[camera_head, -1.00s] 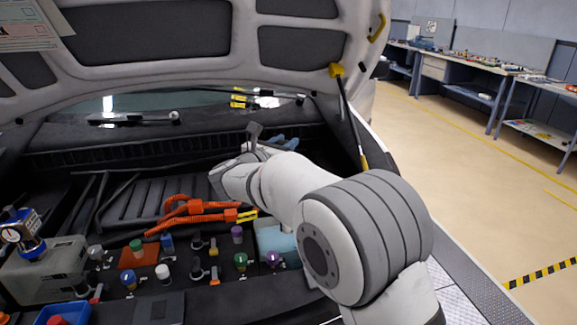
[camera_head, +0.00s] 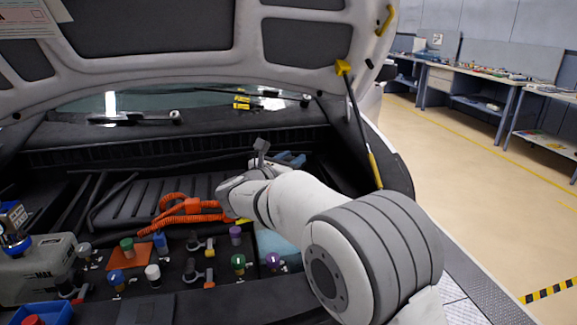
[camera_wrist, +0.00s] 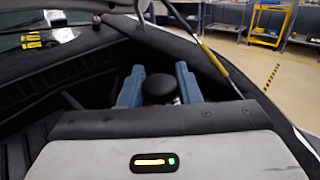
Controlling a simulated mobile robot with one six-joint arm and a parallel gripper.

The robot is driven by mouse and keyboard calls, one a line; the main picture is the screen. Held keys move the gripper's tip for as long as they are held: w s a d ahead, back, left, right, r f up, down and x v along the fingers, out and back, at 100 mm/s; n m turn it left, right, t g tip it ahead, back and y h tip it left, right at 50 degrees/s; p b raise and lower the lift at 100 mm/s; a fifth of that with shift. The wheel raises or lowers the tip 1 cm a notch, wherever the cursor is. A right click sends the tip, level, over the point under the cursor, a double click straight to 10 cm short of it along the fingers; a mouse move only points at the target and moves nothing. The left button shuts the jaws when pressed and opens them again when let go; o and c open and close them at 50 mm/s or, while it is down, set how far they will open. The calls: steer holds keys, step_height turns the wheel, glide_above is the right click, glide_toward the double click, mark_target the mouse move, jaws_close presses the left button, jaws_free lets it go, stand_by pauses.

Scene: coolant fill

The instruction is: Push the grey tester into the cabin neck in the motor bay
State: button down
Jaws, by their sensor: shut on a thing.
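My gripper (camera_wrist: 160,76) shows in the wrist view as two blue fingers. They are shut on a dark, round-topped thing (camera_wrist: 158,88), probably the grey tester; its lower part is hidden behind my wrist. In the head view my gripper (camera_head: 290,160) is at the back right of the motor bay, and my arm hides what it holds. Several necks with coloured caps stand at the front of the bay, including green (camera_head: 127,244), white (camera_head: 152,272) and purple (camera_head: 235,233) ones. I cannot tell which is the cabin neck.
The raised hood (camera_head: 300,80) hangs above, held by a dark strut (camera_head: 357,115) right of my gripper. Orange cables (camera_head: 190,207) cross the middle of the bay. A pale machine with a gauge (camera_head: 40,268) stands at left. Open floor (camera_head: 460,170) lies at right.

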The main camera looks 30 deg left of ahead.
steer(key=shift+b, duration=0.85)
step_height(320, 180, down, 6)
steer(key=b, duration=0.6)
steer(key=shift+r, duration=0.15)
steer(key=shift+b, duration=1.85)
stand_by(1.0)
steer(key=shift+s+f+b, duration=0.1)
steer(key=shift+f+b, duration=1.35)
steer(key=shift+b, duration=0.6)
steer(key=c, duration=1.3)
jaws_free()
steer(key=shift+r, duration=0.1)
steer(key=o, duration=0.3)
steer(key=shift+o, duration=0.2)
steer(key=s, duration=0.7)
steer(key=shift+s+a, duration=0.35)
